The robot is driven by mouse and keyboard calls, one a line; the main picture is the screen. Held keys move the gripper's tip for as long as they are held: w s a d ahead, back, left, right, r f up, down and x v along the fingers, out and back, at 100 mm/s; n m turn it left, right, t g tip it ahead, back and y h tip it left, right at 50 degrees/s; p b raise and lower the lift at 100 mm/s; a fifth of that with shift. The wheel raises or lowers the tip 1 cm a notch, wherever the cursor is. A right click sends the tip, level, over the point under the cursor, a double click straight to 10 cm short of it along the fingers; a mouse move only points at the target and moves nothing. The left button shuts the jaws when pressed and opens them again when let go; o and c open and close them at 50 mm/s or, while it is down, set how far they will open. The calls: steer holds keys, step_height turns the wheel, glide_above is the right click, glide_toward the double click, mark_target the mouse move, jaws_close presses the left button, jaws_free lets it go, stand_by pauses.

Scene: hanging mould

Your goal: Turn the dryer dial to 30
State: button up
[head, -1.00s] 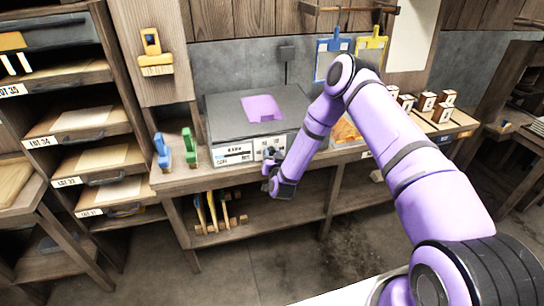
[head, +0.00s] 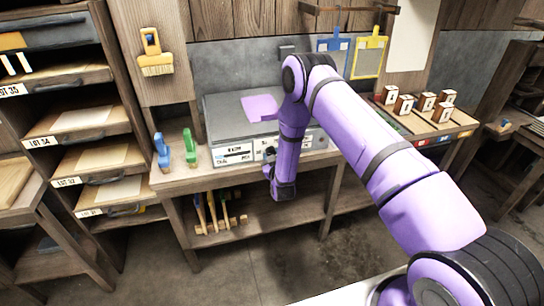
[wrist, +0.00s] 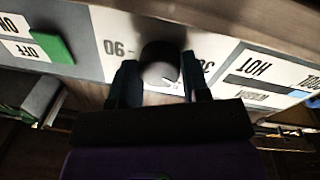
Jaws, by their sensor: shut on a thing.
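The dryer (head: 222,112) is a grey box with a purple patch on top and white label plates on its front, standing on the wooden bench. Its dial (wrist: 160,62) is a dark round knob in the wrist view, between upside-down markings: 90 on the left and a partly hidden 30 on the right. My gripper (wrist: 160,82) is shut on the dial, with one dark finger on each side. In the head view my gripper (head: 268,160) is at the dryer's front, and my arm hides part of it. The dial's pointer cannot be made out.
A green switch (wrist: 55,48) beside ON and OFF labels and a HOT label (wrist: 262,68) flank the dial. Blue (head: 162,150) and green (head: 190,146) tools stand left of the dryer. Several marked blocks (head: 404,104) sit on the right.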

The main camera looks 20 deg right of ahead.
steer(key=shift+n+y, duration=0.3)
steer(key=shift+n, duration=2.1)
steer(key=o, duration=0.9)
steer(key=s, duration=0.7)
steer(key=s+f, duration=0.1)
steer(key=s, duration=0.2)
steer(key=shift+s+a, duration=0.15)
steer(key=shift+s, duration=0.25)
